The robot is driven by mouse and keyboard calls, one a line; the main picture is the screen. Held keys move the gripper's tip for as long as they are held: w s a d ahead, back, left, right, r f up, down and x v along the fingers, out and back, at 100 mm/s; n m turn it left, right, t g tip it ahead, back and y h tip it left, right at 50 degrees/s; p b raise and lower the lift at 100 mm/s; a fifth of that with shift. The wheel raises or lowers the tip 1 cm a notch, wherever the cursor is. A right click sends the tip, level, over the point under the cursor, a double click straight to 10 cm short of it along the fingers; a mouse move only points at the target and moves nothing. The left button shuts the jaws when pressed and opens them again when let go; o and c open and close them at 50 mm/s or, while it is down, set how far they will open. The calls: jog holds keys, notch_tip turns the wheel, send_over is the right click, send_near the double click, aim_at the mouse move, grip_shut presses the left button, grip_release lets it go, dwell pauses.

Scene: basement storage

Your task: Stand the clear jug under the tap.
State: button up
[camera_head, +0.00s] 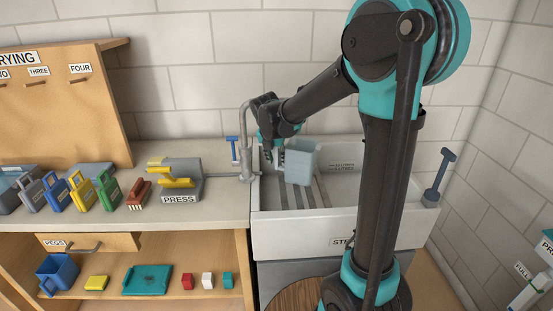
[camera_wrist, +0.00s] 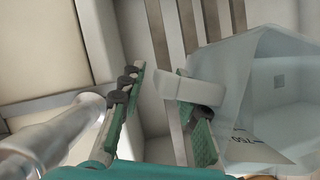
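The clear jug (camera_head: 301,163) is pale and see-through and appears upright at the left of the sink (camera_head: 315,223), over its slats. In the wrist view the jug (camera_wrist: 275,100) fills the right side, with a dark marking on its wall and its pale handle (camera_wrist: 190,88) toward my fingers. My gripper (camera_head: 274,157) is at the jug's left side. In the wrist view its fingers (camera_wrist: 160,120) are spread; the right finger passes behind the handle, and a gap shows between the handle and the left finger. The grey tap (camera_head: 246,140) rises left of the jug; its spout end is hidden by my gripper.
A metal pipe (camera_wrist: 55,140) runs close to my left finger in the wrist view. A blue-handled tool (camera_head: 233,150) stands left of the tap. A press (camera_head: 182,182) and several coloured jugs line the counter (camera_head: 215,205). A plunger-like tool (camera_head: 438,180) stands at the sink's right.

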jog(key=shift+r, duration=0.3)
jog(key=s+a+r, duration=0.2)
jog(key=s+a, duration=0.3)
jog(key=s, duration=0.7)
jog(key=shift+r, duration=0.2)
